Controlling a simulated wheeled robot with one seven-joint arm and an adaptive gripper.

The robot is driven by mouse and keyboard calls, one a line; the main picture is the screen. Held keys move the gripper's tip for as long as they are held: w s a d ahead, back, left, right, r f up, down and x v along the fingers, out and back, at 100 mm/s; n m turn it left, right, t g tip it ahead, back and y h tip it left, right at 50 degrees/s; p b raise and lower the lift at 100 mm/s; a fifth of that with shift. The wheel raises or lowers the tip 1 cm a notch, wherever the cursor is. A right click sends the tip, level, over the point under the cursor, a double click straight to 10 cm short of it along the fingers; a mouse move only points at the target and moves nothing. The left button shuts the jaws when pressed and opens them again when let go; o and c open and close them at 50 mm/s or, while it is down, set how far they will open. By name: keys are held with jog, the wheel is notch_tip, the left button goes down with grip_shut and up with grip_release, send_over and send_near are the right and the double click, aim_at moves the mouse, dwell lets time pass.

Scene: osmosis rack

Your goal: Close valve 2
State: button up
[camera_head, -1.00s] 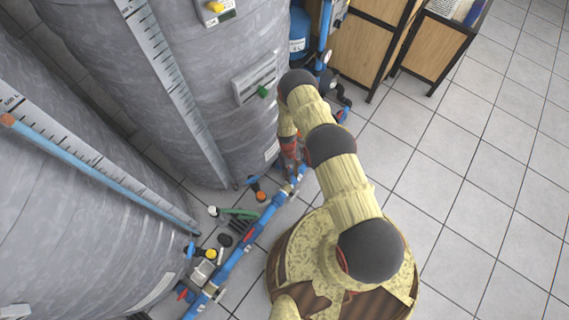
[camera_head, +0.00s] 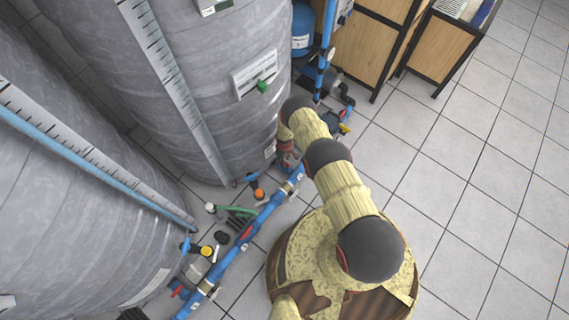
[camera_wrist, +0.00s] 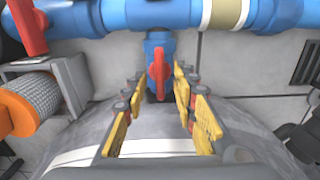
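In the wrist view, a red valve handle (camera_wrist: 158,68) sits upright on a blue valve body (camera_wrist: 157,42) below the blue pipe (camera_wrist: 165,14). My gripper (camera_wrist: 157,88) is open, with one yellow-padded finger on each side of the handle. The fingertips are close around the handle, with gaps showing on both sides. I see no number marking it as valve 2. In the head view, my arm hides most of the gripper beside the grey tank, near the blue pipe (camera_head: 255,219).
Another red handle (camera_wrist: 27,25) stands at the left of the wrist view, above an orange fitting with a grey hose (camera_wrist: 30,98). Large grey tanks (camera_head: 215,110) stand left of my arm in the head view. Open tiled floor (camera_head: 460,180) lies to the right.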

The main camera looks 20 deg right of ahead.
jog(key=shift+f+b, duration=0.3)
jog(key=shift+f, duration=0.75)
jog(key=shift+c, duration=1.2)
jog(key=c, duration=0.4)
grip_shut()
